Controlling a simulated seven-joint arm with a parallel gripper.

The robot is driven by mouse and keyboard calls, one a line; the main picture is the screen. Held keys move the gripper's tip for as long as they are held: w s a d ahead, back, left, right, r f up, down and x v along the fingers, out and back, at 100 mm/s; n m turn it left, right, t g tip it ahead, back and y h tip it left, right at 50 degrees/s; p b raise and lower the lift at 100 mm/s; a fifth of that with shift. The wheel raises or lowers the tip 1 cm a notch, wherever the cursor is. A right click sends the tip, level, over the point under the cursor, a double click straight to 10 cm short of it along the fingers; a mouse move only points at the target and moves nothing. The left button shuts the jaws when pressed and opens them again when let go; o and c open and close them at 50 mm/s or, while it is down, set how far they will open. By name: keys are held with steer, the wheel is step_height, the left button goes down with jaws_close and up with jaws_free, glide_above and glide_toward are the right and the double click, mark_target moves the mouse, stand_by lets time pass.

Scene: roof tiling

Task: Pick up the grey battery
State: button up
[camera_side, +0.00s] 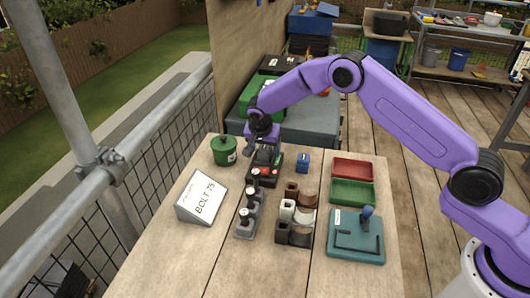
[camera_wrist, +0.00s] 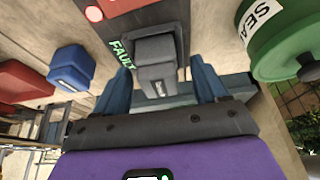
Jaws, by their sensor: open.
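The grey battery (camera_wrist: 157,82) stands in a dark holder marked FAULT (camera_wrist: 112,22) in the wrist view. Its top and a face with a small label show. My gripper (camera_wrist: 160,62) is open, with one blue finger on each side of the battery. A gap shows beside each finger, and I cannot tell how far down they reach. In the side view my gripper (camera_side: 263,147) is over the back end of the dark holder (camera_side: 265,171), and the battery is hard to make out there.
A blue block (camera_side: 303,161) stands right of the holder. A green pot (camera_side: 224,150) with a lid is close on the left. Red (camera_side: 353,168) and green trays, brown and white curved pieces (camera_side: 296,212), a lever panel (camera_side: 355,244) and a BOLT 75 sign (camera_side: 202,196) occupy the bench.

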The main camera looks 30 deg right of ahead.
jaws_close()
steer(key=shift+r, duration=0.1)
